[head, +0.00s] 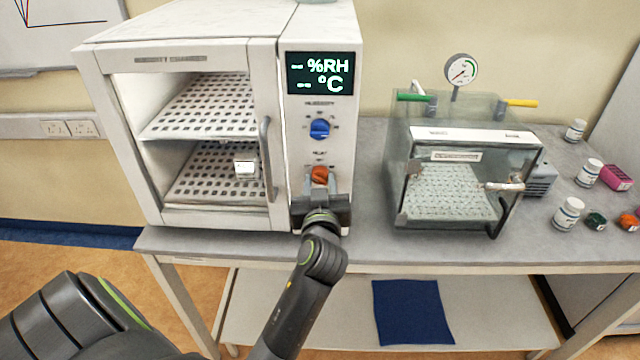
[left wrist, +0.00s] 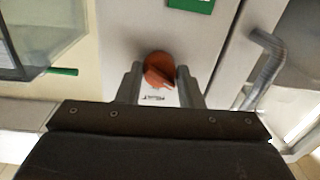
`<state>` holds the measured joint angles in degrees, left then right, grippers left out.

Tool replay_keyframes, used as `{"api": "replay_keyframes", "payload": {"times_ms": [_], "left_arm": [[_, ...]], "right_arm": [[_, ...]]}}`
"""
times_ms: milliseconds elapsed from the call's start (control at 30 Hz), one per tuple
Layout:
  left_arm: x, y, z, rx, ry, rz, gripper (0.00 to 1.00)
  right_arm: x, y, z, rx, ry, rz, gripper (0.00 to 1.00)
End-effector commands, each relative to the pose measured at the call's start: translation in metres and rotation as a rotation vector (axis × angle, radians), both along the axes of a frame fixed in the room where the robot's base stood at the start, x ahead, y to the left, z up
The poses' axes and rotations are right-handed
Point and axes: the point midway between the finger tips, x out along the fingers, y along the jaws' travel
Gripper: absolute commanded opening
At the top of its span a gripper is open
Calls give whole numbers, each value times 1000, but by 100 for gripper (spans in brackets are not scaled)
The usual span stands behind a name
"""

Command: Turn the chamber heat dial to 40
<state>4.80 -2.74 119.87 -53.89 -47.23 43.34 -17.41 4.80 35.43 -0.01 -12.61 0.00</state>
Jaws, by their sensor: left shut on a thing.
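The heat dial (head: 320,174) is an orange-red knob low on the front panel of the white humidity chamber (head: 190,52). My left gripper (head: 320,190) is at the dial, with its fingers on either side of it. In the left wrist view the dial (left wrist: 159,70) sits between the two fingertips of the gripper (left wrist: 160,76), shut on it. The dial's scale is too small to read, and the gripper covers its lower part. The display (head: 320,73) shows dashes before %RH and °C. My right gripper is not in view.
A blue humidity dial (head: 320,128) is just above. The chamber's door handle (head: 267,158) stands out left of the gripper. A clear vacuum box (head: 455,190) with a gauge (head: 461,70) stands to the right. Bottles (head: 568,213) and small coloured items are at the far right.

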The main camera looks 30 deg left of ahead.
Motion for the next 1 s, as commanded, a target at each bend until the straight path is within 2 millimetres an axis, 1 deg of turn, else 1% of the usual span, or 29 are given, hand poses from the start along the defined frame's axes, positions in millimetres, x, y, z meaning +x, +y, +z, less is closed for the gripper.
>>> {"api": "replay_keyframes", "payload": {"times_ms": [267, 467, 1000], "left_arm": [[0, 0, -1, 25, 17, 1, 10], [0, 1, -1, 106, 68, 3, 11], [0, 2, 0, 523, 322, 3, 11]], "right_arm": [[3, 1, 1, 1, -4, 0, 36], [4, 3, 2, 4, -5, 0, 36], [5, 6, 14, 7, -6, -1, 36]]}}
